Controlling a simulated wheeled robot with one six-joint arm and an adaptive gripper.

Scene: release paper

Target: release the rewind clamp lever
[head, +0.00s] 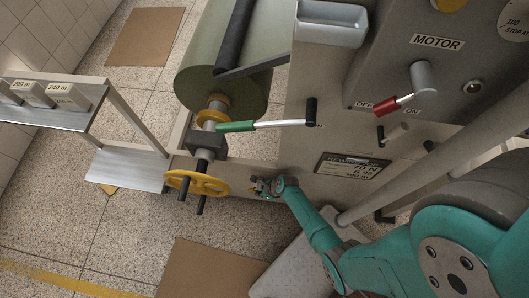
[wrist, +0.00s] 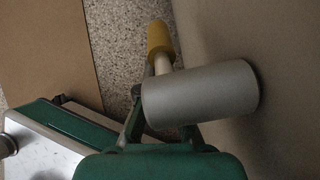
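In the wrist view a grey cylinder (wrist: 200,95) juts from the machine's side. A short cream rod with a yellow grip (wrist: 160,40) shows beyond it; this may be the clamp lever, but I cannot be sure. My gripper (head: 262,187) is at the machine's lower side, right of the yellow handwheel (head: 197,183). In the wrist view its fingers reach behind the grey cylinder, which hides their tips, so I cannot tell whether they touch or hold anything. A lever with a green and silver arm and black knob (head: 311,111) stands beside the rewind shaft, apart from my gripper.
A large roll (head: 200,75) sits above the handwheel. The panel at right bears a red-handled motor switch (head: 392,104) and a label plate (head: 352,166). A metal shelf (head: 130,167) stands at left. Brown sheets (head: 210,270) lie on the otherwise open speckled floor.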

